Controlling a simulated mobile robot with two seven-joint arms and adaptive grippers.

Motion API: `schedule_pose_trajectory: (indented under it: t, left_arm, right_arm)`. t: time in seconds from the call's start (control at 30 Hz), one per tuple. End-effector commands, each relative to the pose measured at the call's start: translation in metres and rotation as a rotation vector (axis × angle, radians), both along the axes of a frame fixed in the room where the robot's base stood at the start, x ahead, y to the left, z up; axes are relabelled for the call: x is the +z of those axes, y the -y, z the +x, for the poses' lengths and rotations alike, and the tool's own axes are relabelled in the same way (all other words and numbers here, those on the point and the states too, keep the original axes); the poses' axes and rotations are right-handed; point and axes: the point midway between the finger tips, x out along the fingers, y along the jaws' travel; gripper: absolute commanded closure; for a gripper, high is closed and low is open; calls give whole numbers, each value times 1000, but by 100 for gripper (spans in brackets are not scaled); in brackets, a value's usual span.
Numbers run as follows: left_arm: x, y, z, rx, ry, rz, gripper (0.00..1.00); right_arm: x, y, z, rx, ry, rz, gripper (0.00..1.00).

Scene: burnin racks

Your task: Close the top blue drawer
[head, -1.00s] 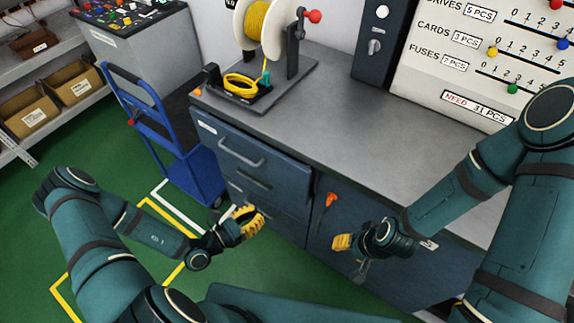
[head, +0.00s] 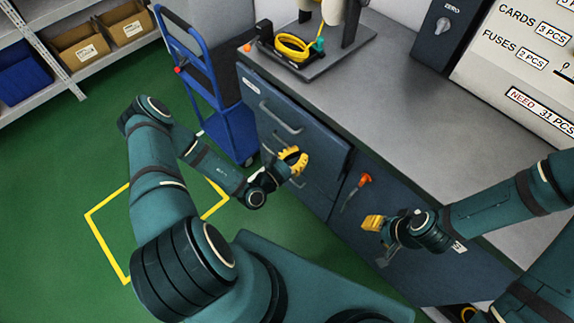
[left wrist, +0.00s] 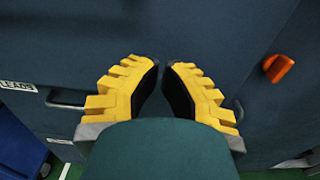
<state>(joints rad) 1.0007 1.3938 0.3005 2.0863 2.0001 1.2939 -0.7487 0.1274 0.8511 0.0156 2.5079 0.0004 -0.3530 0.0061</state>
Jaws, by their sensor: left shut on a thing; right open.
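The top blue drawer (head: 262,98) is the upper front of the workbench cabinet. Its front stands out a little from the drawer fronts below. Its bar handle (head: 281,118) is bare in the head view. My left gripper (head: 294,160) is below that handle, in front of the drawers. Its yellow fingers (left wrist: 161,75) are drawn close together on something I cannot make out. In the left wrist view a dark drawer handle (left wrist: 66,101) shows beside the fingers, partly hidden behind them. My right gripper (head: 374,232) is open in front of the cabinet door, apart from the drawer.
An orange door handle (head: 365,180) is right of the drawers. A blue hand truck (head: 222,125) stands just left of the cabinet. A spool stand (head: 312,62) with yellow cable is on the worktop (head: 420,120).

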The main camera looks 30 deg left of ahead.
Motion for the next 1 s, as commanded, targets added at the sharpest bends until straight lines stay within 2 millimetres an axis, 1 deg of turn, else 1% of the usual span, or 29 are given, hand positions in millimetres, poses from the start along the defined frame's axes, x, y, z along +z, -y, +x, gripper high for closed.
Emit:
schedule_pose_trajectory:
  t: [0.03, 0.1, 0.23, 0.37, 0.67, 0.73, 0.77, 0.9, 1.0]
  left_arm:
    - [-1, 3, 8, -2, 2, 0, 100]
    - [-1, 6, 16, -1, 1, 1, 100]
    - [0, 10, 27, -3, 2, 2, 100]
    - [0, 11, 31, -1, 0, 1, 100]
    - [0, 12, 31, -2, 0, 1, 100]
    - [1, 13, 34, -2, 1, 1, 100]
    - [1, 14, 37, -3, 2, 2, 100]
    - [3, 23, 59, -3, 3, 1, 100]
    - [2, 28, 73, -3, 3, 1, 100]
  right_arm:
    - [-3, 0, -1, 2, -2, 0, 53]
    - [-4, 0, -1, 2, -2, 0, 53]
    - [-6, 0, -2, 3, -4, 0, 53]
    - [-6, 0, -2, 4, -5, 1, 53]
    - [-6, 0, -2, 4, -5, 1, 53]
    - [-4, 0, -2, 3, -4, 0, 53]
    - [-2, 0, -2, 2, -3, 0, 53]
    - [8, 0, 1, -2, 3, 0, 53]
    - [12, 1, 3, -5, 7, -2, 53]
